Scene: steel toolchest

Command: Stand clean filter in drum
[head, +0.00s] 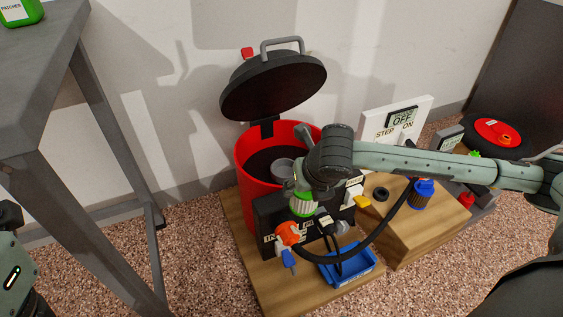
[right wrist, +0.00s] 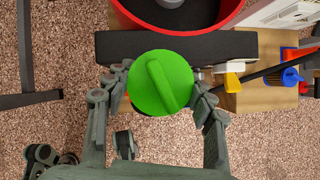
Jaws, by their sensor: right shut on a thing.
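The filter, with a green ridged cap and a pale pleated side, shows at the front of the drum (head: 301,208); its round cap faces the camera in the right wrist view (right wrist: 160,85). My right gripper (head: 303,194) is shut on it, with fingers on both sides of the cap. The red drum (head: 246,165) stands behind the filter, its black lid (head: 275,88) raised. A grey round piece (head: 283,167) is inside the drum; the arm partly hides the opening. The filter is outside the drum, near the black front panel (head: 266,212).
A blue tray (head: 350,272) and an orange knob (head: 289,232) sit in front of the drum, with a black hose (head: 375,232) curving past. A grey table (head: 45,70) is at left.

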